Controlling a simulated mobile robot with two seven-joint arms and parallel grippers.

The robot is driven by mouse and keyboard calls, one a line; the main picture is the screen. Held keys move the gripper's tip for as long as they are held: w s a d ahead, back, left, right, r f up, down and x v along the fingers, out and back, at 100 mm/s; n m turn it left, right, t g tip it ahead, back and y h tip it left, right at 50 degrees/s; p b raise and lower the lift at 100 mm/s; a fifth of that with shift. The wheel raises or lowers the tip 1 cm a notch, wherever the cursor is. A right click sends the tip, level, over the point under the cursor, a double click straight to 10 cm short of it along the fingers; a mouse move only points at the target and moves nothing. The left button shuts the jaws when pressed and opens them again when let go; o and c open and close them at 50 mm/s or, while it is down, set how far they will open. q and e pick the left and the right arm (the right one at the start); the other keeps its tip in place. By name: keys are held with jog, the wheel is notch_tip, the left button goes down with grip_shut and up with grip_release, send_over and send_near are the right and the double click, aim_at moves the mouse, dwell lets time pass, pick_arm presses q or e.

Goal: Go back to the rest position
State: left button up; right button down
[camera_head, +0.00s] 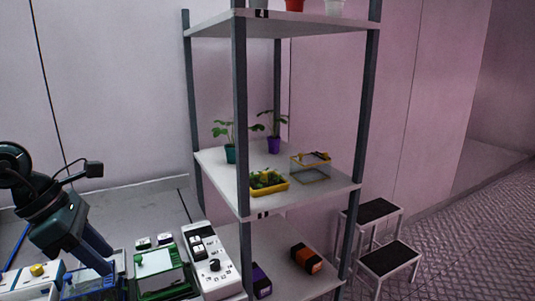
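My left gripper (99,258) comes in from the left edge and points down and to the right. Its fingertips are over or beside a blue-framed clear box (85,288) at the bottom left. The two fingers overlap in this view, so I cannot tell how far apart they are or whether anything is between them. I cannot tell whether the fingertips touch the box. My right gripper is not in view.
A green-framed box (160,272) and a white device with a black knob (211,268) stand close right of my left gripper. A grey-posted rack (242,130) holds potted plants, a yellow tray (269,188) and a clear box (310,172). A step stool (388,258) stands at right.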

pick_arm(q)
jog(key=d+f+n+t+h, duration=0.1)
jog(key=d+f+n+h, duration=0.1)
jog(key=d+n+h, duration=0.6)
jog(key=d+f+n+t+h, duration=0.15)
jog(key=d+h, duration=0.45)
jog(key=d, duration=0.7)
notch_tip(320, 180, down, 9)
jog(key=w+a+n+t+y, duration=0.25)
jog(key=n+t+y, duration=0.35)
jog(key=n+t, duration=1)
jog(key=s+a+f+n+g+y, duration=0.1)
jog(key=s+f+n+g+y, duration=0.3)
jog(key=s+f+n, duration=0.3)
jog(key=s+a+f+n+g+y, duration=0.1)
jog(key=s+f+n+g+y, duration=0.4)
jog(key=f+n, duration=0.7)
jog(key=shift+s+f+g, duration=0.55)
jog(key=shift+s+f, duration=0.35)
jog(key=shift+f, duration=0.05)
jog(key=shift+a, duration=0.1)
